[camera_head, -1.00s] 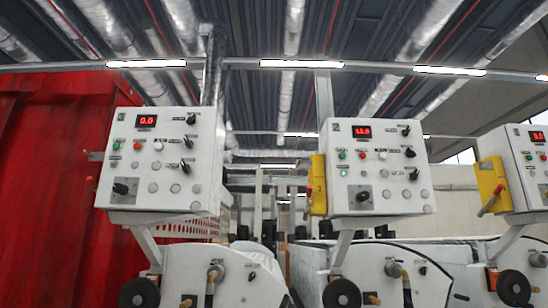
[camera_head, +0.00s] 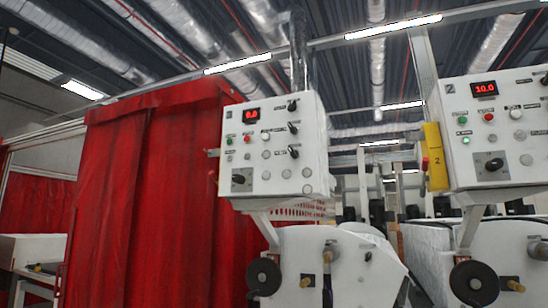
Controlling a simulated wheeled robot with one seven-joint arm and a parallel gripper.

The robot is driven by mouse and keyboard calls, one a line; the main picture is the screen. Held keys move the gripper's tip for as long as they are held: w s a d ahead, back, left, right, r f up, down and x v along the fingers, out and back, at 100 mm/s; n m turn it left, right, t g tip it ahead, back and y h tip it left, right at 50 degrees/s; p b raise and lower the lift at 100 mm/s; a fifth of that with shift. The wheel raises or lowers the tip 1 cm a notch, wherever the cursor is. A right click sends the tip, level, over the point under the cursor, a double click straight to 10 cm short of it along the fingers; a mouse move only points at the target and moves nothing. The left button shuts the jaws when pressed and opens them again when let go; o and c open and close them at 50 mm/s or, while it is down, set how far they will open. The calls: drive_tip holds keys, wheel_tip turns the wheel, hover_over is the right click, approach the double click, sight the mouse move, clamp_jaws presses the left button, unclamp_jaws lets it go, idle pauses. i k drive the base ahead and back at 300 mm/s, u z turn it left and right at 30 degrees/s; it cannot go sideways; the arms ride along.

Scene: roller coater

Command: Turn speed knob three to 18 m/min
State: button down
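Two white control boxes show. The left control box (camera_head: 290,168) has a red display (camera_head: 251,114) reading 0.0, and a black knob (camera_head: 239,179) on a square metal plate at its lower left. The right control box (camera_head: 465,104) has a red display (camera_head: 484,88) that seems to read 10.0, and a black knob (camera_head: 494,164) on a similar plate. I cannot tell which knob is number three. Small labels on the panels are too blurred to read. My gripper is not in view.
A red curtain (camera_head: 150,190) fills the left. White machine housings (camera_head: 345,260) with black handwheels (camera_head: 264,277) stand below. A bench (camera_head: 35,262) is at far left.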

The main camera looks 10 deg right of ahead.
sight(237, 179)
drive_tip(key=u, duration=0.05)
drive_tip(key=k, duration=0.6)
drive_tip(key=u, duration=0.35)
drive_tip(key=i, duration=0.55)
drive_tip(key=u, duration=0.75)
drive_tip(key=i, duration=0.65)
drive_tip(key=u, duration=0.05)
